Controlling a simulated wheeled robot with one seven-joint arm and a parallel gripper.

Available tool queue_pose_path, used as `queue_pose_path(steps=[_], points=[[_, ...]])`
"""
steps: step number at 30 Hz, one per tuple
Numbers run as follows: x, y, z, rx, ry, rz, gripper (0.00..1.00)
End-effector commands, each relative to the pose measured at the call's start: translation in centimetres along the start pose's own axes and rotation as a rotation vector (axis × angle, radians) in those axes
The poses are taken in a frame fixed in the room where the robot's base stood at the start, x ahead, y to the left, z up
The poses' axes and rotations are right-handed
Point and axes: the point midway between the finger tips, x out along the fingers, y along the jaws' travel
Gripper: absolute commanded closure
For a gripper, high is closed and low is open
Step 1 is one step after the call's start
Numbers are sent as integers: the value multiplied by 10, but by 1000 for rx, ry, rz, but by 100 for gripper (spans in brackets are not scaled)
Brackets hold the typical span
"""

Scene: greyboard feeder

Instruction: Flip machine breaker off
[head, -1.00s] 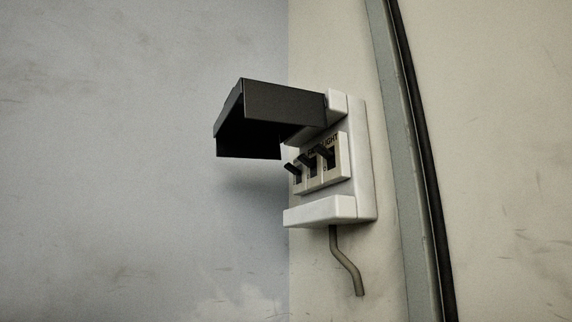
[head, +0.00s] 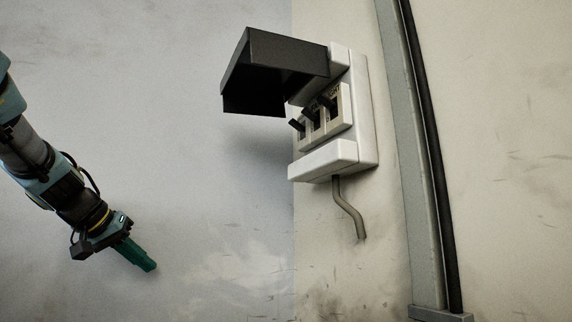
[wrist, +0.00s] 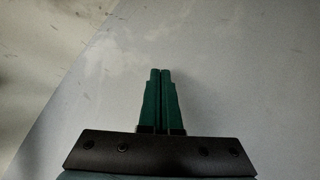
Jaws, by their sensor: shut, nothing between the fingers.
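The breaker box (head: 362,120) is white and mounted on the wall, right of centre in the head view. Its dark cover (head: 285,57) is swung up and sticks out over the switches. Below it is a row of three black breaker levers (head: 313,113); the lettering above them is too small to read, so I cannot tell which is the machine breaker. My gripper (head: 151,267) has green fingers and is at the lower left, well left of and below the box. In the wrist view my gripper (wrist: 159,74) is shut and empty, facing bare wall.
A bent grey conduit (head: 347,207) hangs from the bottom of the box. A vertical grey frame with a black strip (head: 425,150) runs down the wall to the right. The wall between my gripper and the box is clear.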

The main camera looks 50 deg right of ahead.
Motion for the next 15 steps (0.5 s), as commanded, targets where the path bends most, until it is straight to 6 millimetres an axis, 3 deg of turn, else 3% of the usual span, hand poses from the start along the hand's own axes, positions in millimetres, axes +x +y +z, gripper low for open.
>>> queue_pose_path(steps=[3, 6, 9, 12, 15], points=[[-5, 85, -51, 164, 125, 206, 100], [-26, 159, -84, 306, 237, 379, 100], [-56, 226, -104, 433, 348, 537, 100], [-88, 277, -115, 536, 446, 663, 100], [-113, 310, -119, 605, 516, 749, 100]])
